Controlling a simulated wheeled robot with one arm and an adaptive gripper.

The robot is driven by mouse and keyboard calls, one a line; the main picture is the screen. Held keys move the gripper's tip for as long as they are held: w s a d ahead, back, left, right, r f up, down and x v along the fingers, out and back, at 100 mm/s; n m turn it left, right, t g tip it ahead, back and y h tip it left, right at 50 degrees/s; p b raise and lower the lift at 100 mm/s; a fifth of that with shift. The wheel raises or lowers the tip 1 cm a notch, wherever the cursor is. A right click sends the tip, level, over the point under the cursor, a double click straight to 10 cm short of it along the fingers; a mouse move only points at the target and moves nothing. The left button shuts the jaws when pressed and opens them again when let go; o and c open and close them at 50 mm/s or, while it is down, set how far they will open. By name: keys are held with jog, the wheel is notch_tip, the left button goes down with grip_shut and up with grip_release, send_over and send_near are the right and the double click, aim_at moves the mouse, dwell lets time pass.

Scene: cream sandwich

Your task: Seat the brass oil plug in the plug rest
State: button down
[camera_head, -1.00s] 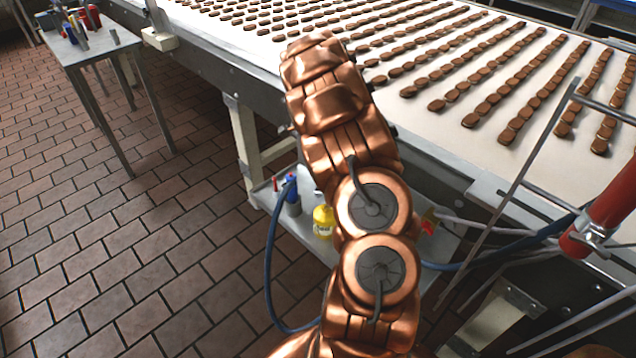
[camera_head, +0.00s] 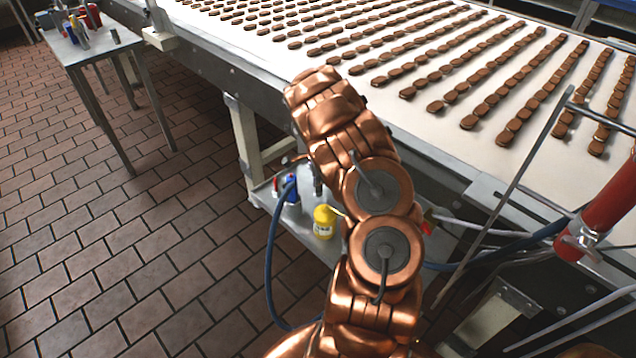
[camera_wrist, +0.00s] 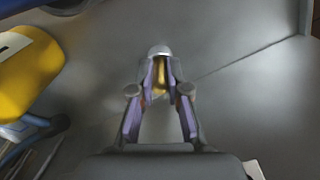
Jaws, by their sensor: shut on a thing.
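My gripper (camera_wrist: 160,68) shows in the wrist view with its two fingers shut on a small brass-coloured thing, which I take to be the oil plug (camera_wrist: 159,79). Most of the plug is hidden between the fingers. A rounded grey piece (camera_wrist: 159,50) shows just beyond the fingertips; I cannot tell whether it is the plug rest or touches the plug. In the head view my arm hides the gripper and the plug, above or near the low grey shelf (camera_head: 290,232).
A yellow bottle (camera_head: 324,222) stands on the low shelf and shows large at left in the wrist view (camera_wrist: 28,75). A blue hose (camera_head: 270,265) hangs at the shelf's left. The conveyor (camera_head: 440,135) with rows of biscuits lies above. A side table (camera_head: 88,55) stands far left.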

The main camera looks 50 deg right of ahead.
jog(key=shift+f, duration=0.2)
jog(key=c, duration=1.2)
grip_release()
jog(key=shift+o, duration=0.2)
jog(key=shift+r, duration=0.15)
